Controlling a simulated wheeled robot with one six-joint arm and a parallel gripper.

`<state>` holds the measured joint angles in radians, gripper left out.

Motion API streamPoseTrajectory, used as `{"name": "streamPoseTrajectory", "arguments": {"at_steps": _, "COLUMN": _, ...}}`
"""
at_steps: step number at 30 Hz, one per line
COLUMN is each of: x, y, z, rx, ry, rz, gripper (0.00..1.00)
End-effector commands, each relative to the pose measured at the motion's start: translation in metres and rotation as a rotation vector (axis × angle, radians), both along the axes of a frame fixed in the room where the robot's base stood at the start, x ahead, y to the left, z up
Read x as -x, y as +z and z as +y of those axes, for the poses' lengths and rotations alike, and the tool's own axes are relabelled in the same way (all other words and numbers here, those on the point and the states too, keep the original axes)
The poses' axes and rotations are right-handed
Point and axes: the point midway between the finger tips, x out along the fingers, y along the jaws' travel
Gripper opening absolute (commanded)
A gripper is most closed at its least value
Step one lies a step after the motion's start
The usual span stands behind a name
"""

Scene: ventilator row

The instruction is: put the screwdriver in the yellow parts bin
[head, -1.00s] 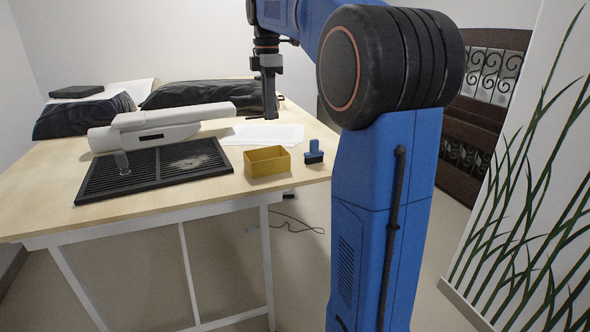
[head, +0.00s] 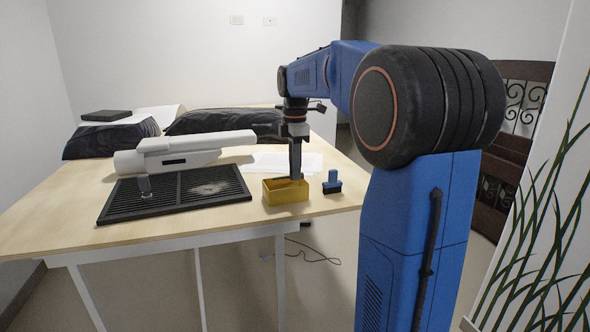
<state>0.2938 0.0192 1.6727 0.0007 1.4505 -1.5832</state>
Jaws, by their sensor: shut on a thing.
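The yellow parts bin (head: 286,196) stands open-topped near the table's front right edge. My gripper (head: 295,177) points down, with its fingertips at the bin's back rim or just above its opening. I cannot tell how far inside it is. It is shut on the screwdriver (head: 284,179), which shows only as a small dark shape at the fingertips, partly hidden by the fingers.
A blue stamp-like block with a dark base (head: 332,183) stands close right of the bin. A dark grille tray (head: 120,205) and a white device (head: 190,152) lie to the left. White paper (head: 262,160) lies behind the bin, and dark bags (head: 225,122) farther back.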

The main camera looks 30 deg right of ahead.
Motion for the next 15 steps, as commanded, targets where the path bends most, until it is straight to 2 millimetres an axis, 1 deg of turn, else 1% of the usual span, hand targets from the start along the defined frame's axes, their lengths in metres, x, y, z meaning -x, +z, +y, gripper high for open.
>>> {"name": "streamPoseTrajectory", "arguments": {"at_steps": 7, "x": -0.0001, "y": -0.0007, "z": 0.0000, "rx": 0.000, "ry": 0.000, "rz": -0.001, "gripper": 0.00}}
{"name": "streamPoseTrajectory", "arguments": {"at_steps": 15, "x": 0.0000, "y": -0.0072, "z": 0.0000, "rx": 0.000, "ry": 0.000, "rz": 0.000, "gripper": 0.00}}
